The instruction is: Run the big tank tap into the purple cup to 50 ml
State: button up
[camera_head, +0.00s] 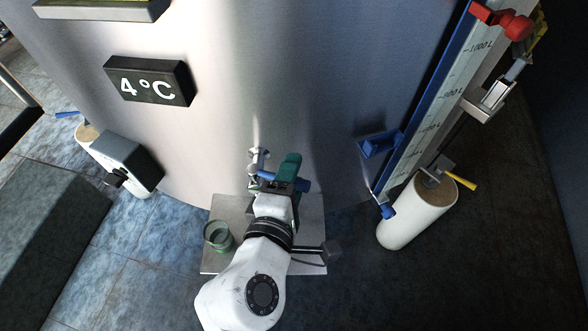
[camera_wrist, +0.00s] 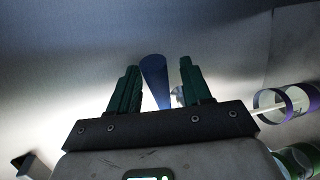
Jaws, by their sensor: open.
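The big tank (camera_head: 300,60) fills the back, with a metal tap (camera_head: 258,158) low on its wall. The tap's blue lever (camera_head: 265,175) lies between the fingers of my open gripper (camera_head: 290,172). In the wrist view the blue lever (camera_wrist: 154,78) stands between the spread green fingers (camera_wrist: 158,88), nearer the left one, with a gap at the right. The purple-rimmed clear cup (camera_wrist: 313,97) is at the right edge of the wrist view; my arm hides it in the head view. A thin white streak, like a stream, runs into it. Its fill level is unreadable.
A green-rimmed cup (camera_head: 218,237) stands on the metal plate (camera_head: 212,263) left of my arm. A blue-edged level gauge (camera_head: 440,95) with a blue valve (camera_head: 380,143) is at the right. White tank feet (camera_head: 410,217) flank the plate.

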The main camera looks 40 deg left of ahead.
jog(key=shift+w+a+f, duration=0.1)
jog(key=shift+w+a, duration=0.1)
jog(key=shift+w, duration=0.15)
grip_shut()
dwell(0.3)
